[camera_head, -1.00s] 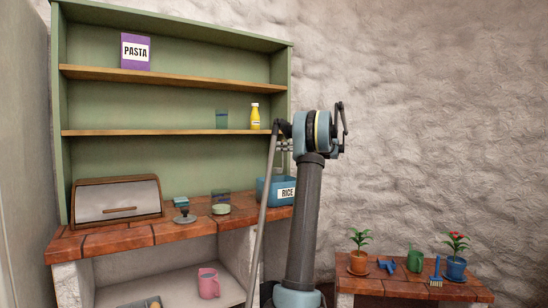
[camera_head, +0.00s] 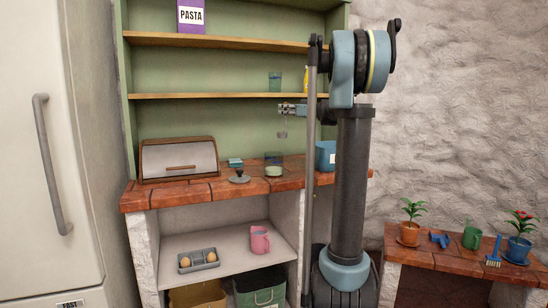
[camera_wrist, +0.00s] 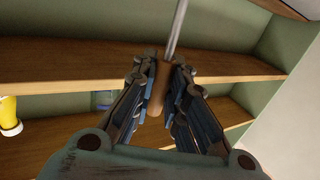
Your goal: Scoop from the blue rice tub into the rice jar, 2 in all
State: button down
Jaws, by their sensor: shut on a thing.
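My gripper (camera_head: 291,109) is shut on the brown wooden handle (camera_wrist: 157,90) of a scoop, and the wrist view shows a thin metal shaft (camera_wrist: 177,30) running up from it. In the head view a small scoop end (camera_head: 283,130) hangs below my gripper, in the air above the counter; its contents cannot be made out. The blue rice tub (camera_head: 324,155) stands on the counter to the right, partly hidden by my arm. A dark see-through jar (camera_head: 273,157), perhaps the rice jar, stands at the back of the counter, left of the tub. Its label and filling are not visible.
A green dish (camera_head: 274,171), a dark knobbed lid (camera_head: 239,178) and a breadbox (camera_head: 178,159) are on the counter. A glass (camera_head: 275,82) stands on the shelf; a yellow bottle (camera_wrist: 9,115) shows in the wrist view.

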jog(key=s+a+f+m+t+h, duration=0.2)
jog(key=s+a+f, duration=0.2)
jog(key=s+a, duration=0.4)
jog(key=shift+s+a+h, duration=0.2)
jog(key=shift+s+h, duration=0.1)
jog(key=shift+s, duration=0.75)
jog(key=shift+w+d+f+m+t, duration=0.15)
jog(key=shift+w+d+f+m, duration=1)
jog(key=shift+d+m, duration=1.05)
jog(key=shift+w+d+f+m+t, duration=0.1)
jog(key=shift+w+d+f+m, duration=1.05)
jog(key=shift+m, duration=1.8)
jog(key=shift+w+d+f+m+t, duration=0.15)
jog(key=shift+w+d+f+m, duration=0.95)
jog(key=shift+d+m, duration=1.25)
jog(key=shift+w+d+f+m+h, duration=0.15)
jog(key=shift+d+f+m, duration=0.1)
jog(key=shift+f+m, duration=1.15)
jog(key=shift+s+d+f+m+h, duration=0.1)
jog(key=shift+d+f+m+h, duration=0.1)
jog(key=shift+f+m, duration=1.15)
